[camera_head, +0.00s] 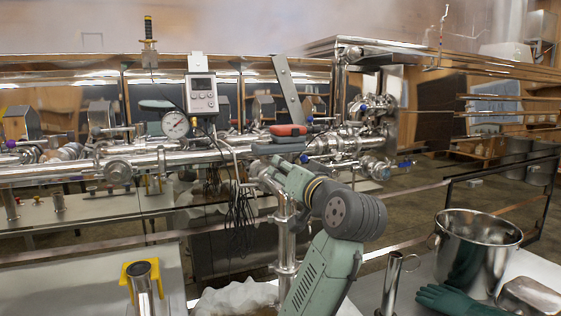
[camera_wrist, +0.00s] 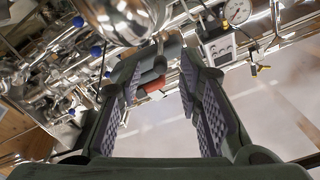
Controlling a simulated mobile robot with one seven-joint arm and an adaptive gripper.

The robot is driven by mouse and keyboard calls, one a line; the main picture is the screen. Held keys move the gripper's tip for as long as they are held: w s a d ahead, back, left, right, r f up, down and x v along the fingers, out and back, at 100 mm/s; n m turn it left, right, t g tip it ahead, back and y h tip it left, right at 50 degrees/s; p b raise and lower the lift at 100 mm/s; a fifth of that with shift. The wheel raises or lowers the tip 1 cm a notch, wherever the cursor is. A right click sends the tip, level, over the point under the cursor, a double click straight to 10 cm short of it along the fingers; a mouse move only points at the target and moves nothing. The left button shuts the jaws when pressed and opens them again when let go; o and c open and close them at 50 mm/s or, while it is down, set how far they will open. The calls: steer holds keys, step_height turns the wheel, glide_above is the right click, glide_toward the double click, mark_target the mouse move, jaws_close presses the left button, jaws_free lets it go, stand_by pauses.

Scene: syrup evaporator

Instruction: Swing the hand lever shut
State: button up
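A red grip, which looks like the end of the hand lever (camera_wrist: 155,85), shows in the wrist view between and beyond my fingertips. A red piece on the pipework (camera_head: 288,130) in the head view seems to be the same part. I cannot make out the lever's full arm or its angle. My gripper (camera_wrist: 160,72) is open and empty, its two patterned pads spread to either side of the red grip. I see no clear contact. In the head view my arm rises from below to just under the red piece, and my fingers are hard to make out there.
A dial gauge (camera_head: 175,124) and a digital meter (camera_head: 201,93) with hanging cables stand left of the red piece. Steel valves with blue handles (camera_head: 405,163) crowd the right. A steel pot (camera_head: 474,247) and green gloves (camera_head: 450,299) lie at lower right.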

steer(key=shift+p+x, duration=0.45)
steer(key=shift+x, duration=1.5)
steer(key=shift+c, duration=0.3)
jaws_close()
